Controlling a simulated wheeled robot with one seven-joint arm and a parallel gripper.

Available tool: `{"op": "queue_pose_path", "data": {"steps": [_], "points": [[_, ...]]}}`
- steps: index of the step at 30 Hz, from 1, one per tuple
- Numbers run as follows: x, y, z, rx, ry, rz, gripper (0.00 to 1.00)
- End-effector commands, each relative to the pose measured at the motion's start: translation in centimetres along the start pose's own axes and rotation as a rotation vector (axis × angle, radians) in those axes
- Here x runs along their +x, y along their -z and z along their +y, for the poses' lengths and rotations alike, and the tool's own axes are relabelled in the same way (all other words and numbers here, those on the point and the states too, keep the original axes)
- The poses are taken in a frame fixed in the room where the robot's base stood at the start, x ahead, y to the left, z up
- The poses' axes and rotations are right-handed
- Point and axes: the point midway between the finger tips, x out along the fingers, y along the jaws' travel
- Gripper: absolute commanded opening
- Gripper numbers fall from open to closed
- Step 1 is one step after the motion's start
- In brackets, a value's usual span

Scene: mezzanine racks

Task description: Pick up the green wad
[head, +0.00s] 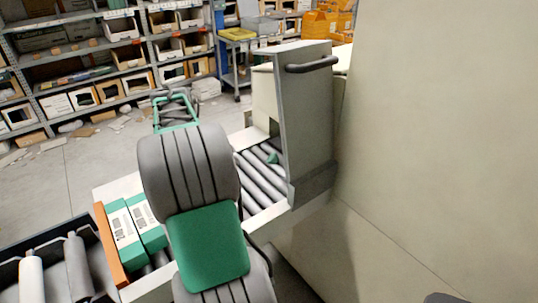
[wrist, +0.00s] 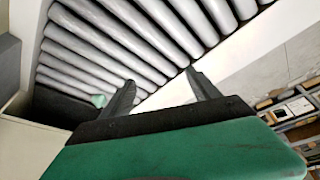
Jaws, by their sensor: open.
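The green wad (head: 273,157) is a small crumpled piece on the grey rollers, at the foot of the upright grey panel in the head view. In the wrist view the green wad (wrist: 98,101) lies on the rollers, left of my fingers, near the dark end of the roller bed. My gripper (wrist: 160,82) is open and empty over the edge of the rollers, apart from the wad.
The roller conveyor (head: 262,186) has a pale side rail. The grey panel (head: 308,120) with a handle (head: 312,65) stands close beside the wad. Green-and-white boxes (head: 124,232) sit at the lower left behind an orange bar (head: 112,245). A large beige wall (head: 440,130) fills the right.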

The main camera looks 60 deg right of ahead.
Motion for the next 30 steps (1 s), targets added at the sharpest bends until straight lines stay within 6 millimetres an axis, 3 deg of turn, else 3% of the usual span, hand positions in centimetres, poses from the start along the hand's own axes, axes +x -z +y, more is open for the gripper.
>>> {"op": "queue_pose_path", "data": {"steps": [1,3,6,9,24,30], "points": [[2.6,3.8,5.3,0.135,-0.052,-0.001,0.71],[5.6,7.2,11.8,0.285,-0.106,0.012,0.71],[8.3,9.4,18.4,0.427,-0.157,0.026,0.71],[9.8,10.0,21.6,0.491,-0.180,0.034,0.71],[17.0,10.0,23.5,0.501,-0.183,0.037,0.71],[17.5,9.9,23.5,0.500,-0.182,0.039,0.71]]}}
